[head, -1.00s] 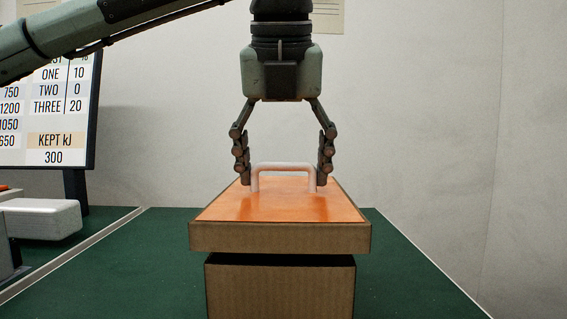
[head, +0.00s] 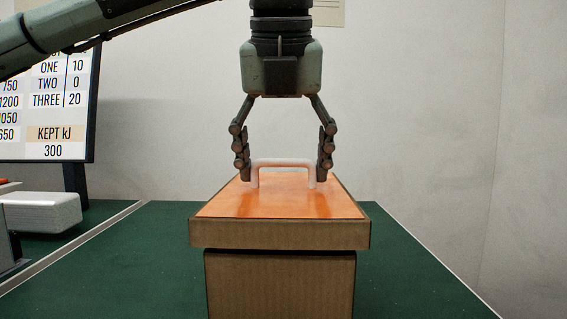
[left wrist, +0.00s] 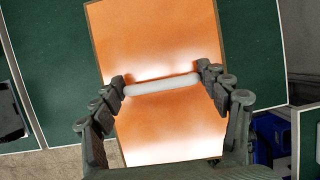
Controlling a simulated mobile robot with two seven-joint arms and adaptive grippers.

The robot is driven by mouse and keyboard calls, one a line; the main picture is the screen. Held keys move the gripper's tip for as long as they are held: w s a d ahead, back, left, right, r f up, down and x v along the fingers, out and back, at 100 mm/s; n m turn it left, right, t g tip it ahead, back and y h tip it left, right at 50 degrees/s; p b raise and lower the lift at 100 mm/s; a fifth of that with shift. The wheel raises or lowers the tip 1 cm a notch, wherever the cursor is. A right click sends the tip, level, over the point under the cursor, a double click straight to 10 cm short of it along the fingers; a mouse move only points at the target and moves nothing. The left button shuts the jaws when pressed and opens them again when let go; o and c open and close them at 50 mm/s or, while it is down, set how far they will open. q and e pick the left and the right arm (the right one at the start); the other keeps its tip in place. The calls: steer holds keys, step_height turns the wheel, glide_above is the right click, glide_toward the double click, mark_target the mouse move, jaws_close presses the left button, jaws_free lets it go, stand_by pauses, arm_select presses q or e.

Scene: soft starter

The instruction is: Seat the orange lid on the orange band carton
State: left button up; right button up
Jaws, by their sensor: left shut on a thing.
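The orange lid (head: 270,205) has a cardboard rim and a white bar handle on top. It sits over the brown carton (head: 280,285), its rim overhanging the carton's sides. Only a thin dark line shows between rim and carton, and I cannot tell whether the lid is fully down. My left gripper (head: 283,174) comes from above and is shut on the handle, with a finger at each end. In the left wrist view the white handle (left wrist: 162,84) runs between the fingertips across the orange top. The carton's band is not visible. My right gripper is not in view.
The carton stands on a green table mat (head: 410,285) with pale edge lines; the mat is clear on both sides. A white block (head: 42,212) on a grey stand is at the left. A score board (head: 45,105) stands behind it, before a plain wall.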

mark_target(283, 188)
arm_select(q)
steer(key=shift+f+b, duration=1.45)
steer(key=shift+f, duration=0.2)
stand_by(1.9)
steer(key=o, duration=1.3)
steer(key=shift+c, duration=0.2)
steer(key=v, duration=1.2)
